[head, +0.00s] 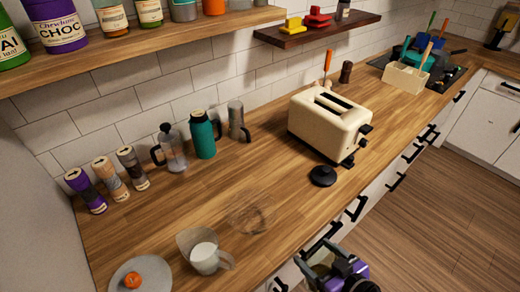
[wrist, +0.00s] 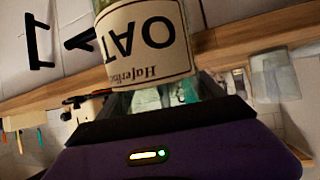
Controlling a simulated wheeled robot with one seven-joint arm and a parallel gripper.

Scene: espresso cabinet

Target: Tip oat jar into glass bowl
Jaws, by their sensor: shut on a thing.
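The oat jar (wrist: 148,40) fills the top middle of the wrist view, its cream label reading OAT upside down. That whole view is upside down, so the jar appears roughly upright. My gripper (head: 335,266) is at the bottom edge of the head view, partly cut off, in front of the counter's drawers. It is shut on the jar; the fingertips are largely hidden in the wrist view. The glass bowl (head: 248,220), clear and hard to see, stands on the counter to the left of my gripper and apart from it.
A jug (head: 204,258) with white contents stands left of the bowl, near a plate (head: 155,270) holding an orange fruit. A black disc (head: 323,176) and a cream toaster (head: 330,122) are behind. Drawer handles (head: 356,208) line the front. Counter behind the bowl is clear.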

